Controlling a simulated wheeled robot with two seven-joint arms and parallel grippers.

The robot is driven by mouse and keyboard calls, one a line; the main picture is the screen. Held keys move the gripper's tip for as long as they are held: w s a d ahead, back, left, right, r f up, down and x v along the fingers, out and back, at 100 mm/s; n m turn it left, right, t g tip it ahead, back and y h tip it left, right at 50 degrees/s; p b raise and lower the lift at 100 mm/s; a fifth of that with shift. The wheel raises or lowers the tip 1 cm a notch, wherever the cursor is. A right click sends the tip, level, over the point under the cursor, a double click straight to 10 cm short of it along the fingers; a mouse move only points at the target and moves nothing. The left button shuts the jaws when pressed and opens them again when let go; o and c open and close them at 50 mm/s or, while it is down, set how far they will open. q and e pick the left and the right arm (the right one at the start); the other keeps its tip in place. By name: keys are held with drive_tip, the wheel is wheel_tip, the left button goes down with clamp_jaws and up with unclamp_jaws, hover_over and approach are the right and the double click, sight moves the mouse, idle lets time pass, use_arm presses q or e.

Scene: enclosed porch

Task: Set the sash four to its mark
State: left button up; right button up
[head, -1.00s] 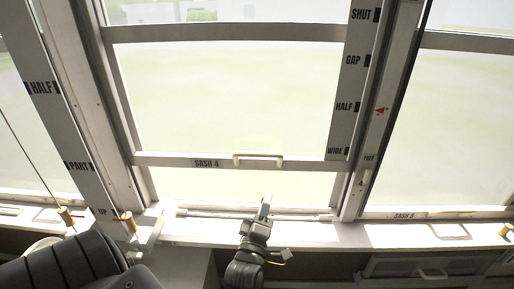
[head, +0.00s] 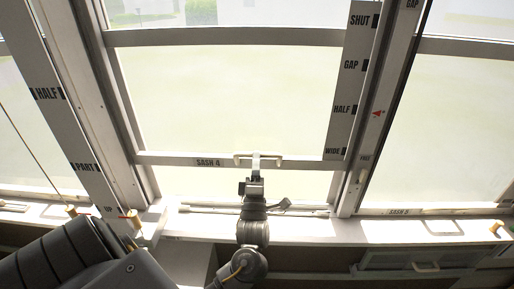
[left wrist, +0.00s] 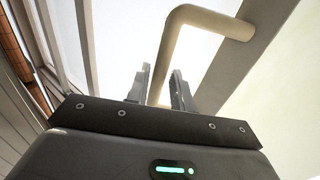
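Sash 4 (head: 180,160) is a framed window panel; its lower rail carries the SASH 4 label and a pale bar handle (head: 270,157). The rail sits level with about the WIDE line of the scale strip (head: 341,125), which reads SHUT, GAP, HALF, WIDE from top down. A small red arrow (head: 377,114) is on the post to the right, near HALF level. My left gripper (head: 256,166) is at the handle. In the left wrist view the handle (left wrist: 185,20) has its bar between the two open fingers (left wrist: 160,90), with small gaps visible. My right gripper is not in view.
A sill (head: 200,226) runs below the window, with a thin rod (head: 220,210) along it. Sash 5 (head: 400,211) is to the right. A left post strip (head: 70,130) reads HALF, PART, UP.

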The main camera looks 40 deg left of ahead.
use_arm(q)
drive_tip(key=shift+p+x, duration=0.4)
drive_tip(key=shift+x, duration=0.95)
drive_tip(key=shift+c, duration=0.4)
clamp_jaws()
drive_tip(key=shift+f, duration=0.1)
